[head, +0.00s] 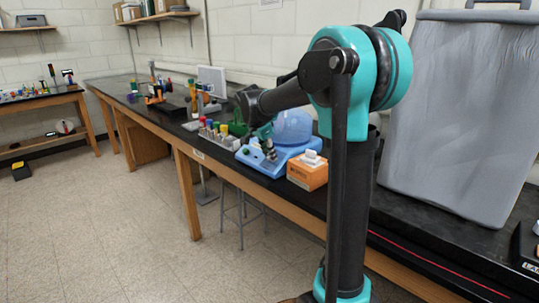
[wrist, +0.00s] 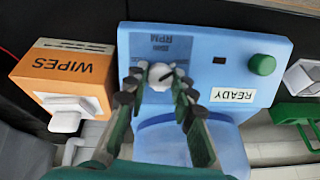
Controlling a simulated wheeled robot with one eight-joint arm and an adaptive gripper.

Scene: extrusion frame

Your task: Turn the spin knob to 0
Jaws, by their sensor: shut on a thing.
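The spin knob (wrist: 159,77) is a round white knob with a dark pointer line, on the blue front panel of a centrifuge-like machine (wrist: 215,60). In the wrist view its pointer leans right and slightly up; no number scale is readable. My gripper (wrist: 158,84) is at the panel, its two fingers on either side of the knob and shut on it. An upside-down RPM label sits above the knob.
An orange WIPES box (wrist: 62,75) stands close beside the machine. A green button (wrist: 262,64) and a READY label (wrist: 233,95) are on the panel. A rack with colored-cap tubes (head: 217,138) is left of the machine. A large grey bin (head: 455,110) stands at right.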

